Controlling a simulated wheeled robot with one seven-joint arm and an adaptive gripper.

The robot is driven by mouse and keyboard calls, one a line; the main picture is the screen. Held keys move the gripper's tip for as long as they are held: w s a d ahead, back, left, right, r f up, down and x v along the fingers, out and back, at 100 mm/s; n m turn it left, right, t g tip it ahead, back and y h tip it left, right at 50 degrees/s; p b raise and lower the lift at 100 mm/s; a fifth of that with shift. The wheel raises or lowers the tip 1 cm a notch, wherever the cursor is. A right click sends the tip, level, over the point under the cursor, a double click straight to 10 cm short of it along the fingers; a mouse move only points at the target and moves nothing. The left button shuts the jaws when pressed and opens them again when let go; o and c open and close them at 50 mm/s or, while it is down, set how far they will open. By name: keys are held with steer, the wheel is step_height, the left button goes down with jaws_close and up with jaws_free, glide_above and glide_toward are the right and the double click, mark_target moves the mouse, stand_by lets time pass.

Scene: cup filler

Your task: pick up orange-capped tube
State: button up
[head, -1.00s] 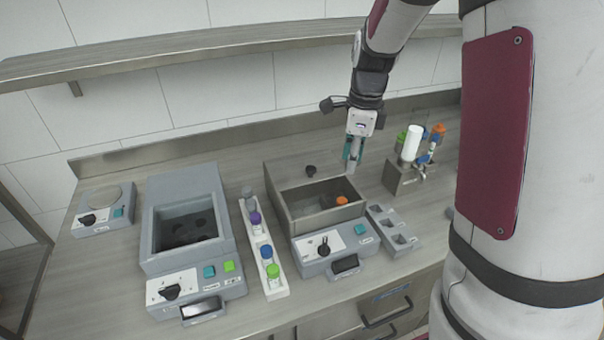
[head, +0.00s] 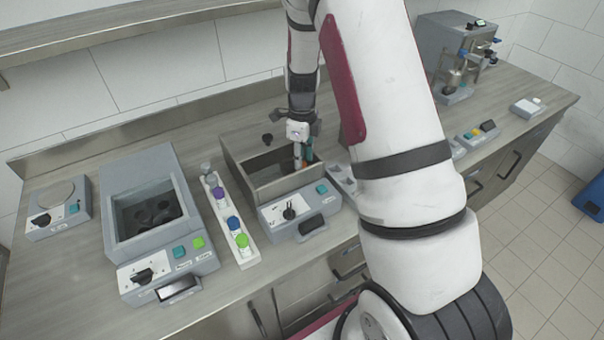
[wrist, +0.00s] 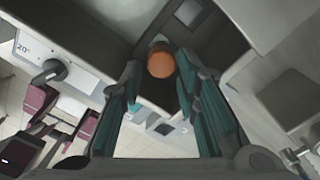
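The orange-capped tube (wrist: 161,65) shows in the wrist view as a round orange cap seen from its end, just past my fingertips and nearer the right finger. The tube's body is mostly hidden. My gripper (wrist: 156,72) is open, with a teal-padded finger on either side and a gap between them. In the head view my gripper (head: 302,162) points down into the right-hand grey basin (head: 240,167). Only a bit of orange shows beside the fingers there. I cannot tell whether the fingers touch the tube.
The basin's walls stand close around my fingers. A white rack (head: 246,256) with purple-, blue- and green-capped tubes stands left of it. A second grey bath (head: 124,235) is further left. A small grey holder (head: 342,180) is on the right.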

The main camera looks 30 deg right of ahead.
steer(key=shift+d+f+p, duration=0.1)
steer(key=shift+f+p, duration=0.65)
steer(key=shift+f, duration=1.8)
steer(key=shift+c, duration=0.3)
jaws_close()
